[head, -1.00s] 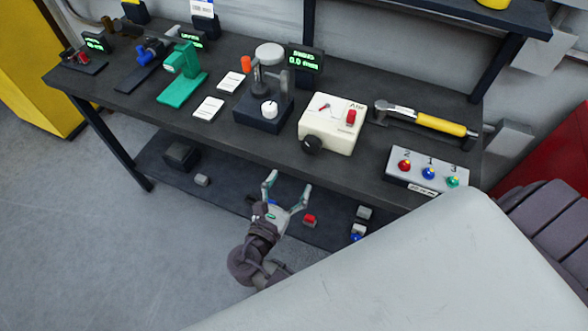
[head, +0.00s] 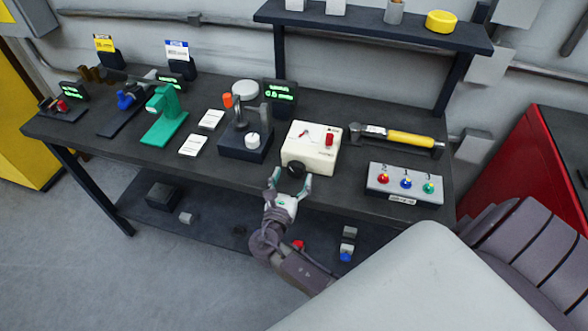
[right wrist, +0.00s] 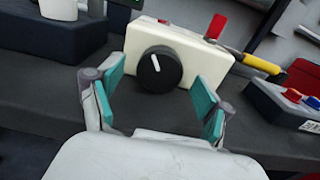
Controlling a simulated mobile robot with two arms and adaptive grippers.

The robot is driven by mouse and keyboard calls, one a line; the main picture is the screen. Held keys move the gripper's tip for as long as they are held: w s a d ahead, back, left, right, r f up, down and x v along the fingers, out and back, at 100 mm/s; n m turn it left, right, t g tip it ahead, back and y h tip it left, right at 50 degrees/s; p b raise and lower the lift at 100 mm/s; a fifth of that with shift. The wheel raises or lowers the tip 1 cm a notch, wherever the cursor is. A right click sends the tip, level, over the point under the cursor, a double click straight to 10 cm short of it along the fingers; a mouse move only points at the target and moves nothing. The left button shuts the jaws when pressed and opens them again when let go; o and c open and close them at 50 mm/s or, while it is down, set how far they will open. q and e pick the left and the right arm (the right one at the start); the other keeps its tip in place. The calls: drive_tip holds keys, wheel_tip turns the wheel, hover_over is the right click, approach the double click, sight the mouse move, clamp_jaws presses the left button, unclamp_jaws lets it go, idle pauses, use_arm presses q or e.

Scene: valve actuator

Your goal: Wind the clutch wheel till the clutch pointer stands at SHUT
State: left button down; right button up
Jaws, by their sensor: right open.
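A cream box (head: 309,156) stands at the bench's front edge. Its sloped top carries a small dial with a red pointer (head: 305,137) and a red block (head: 329,138); the dial lettering is too small to read. A black round wheel (head: 296,170) is on the box's front face. In the right wrist view the wheel (right wrist: 160,70) shows a white mark tilted up and slightly left. My right gripper (head: 291,179) is open and empty, in front of the wheel, with one finger toward either side. I see no finger touching it. My left gripper is not in view.
A dark-based device with a white knob (head: 252,139) stands left of the box. A lower shelf (head: 215,223) holds small blocks.

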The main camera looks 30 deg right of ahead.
drive_tip(key=shift+x, duration=1.05)
drive_tip(key=c, duration=1.2)
drive_tip(key=shift+o, duration=0.2)
drive_tip(key=shift+f+m+b, duration=0.2)
drive_tip(key=shift+m+b, duration=0.95)
drive_tip(key=shift+m, duration=0.35)
drive_tip(key=shift+r+m+b, duration=0.1)
drive_tip(key=shift+m+b, duration=1.2)
drive_tip(key=shift+m, duration=0.5)
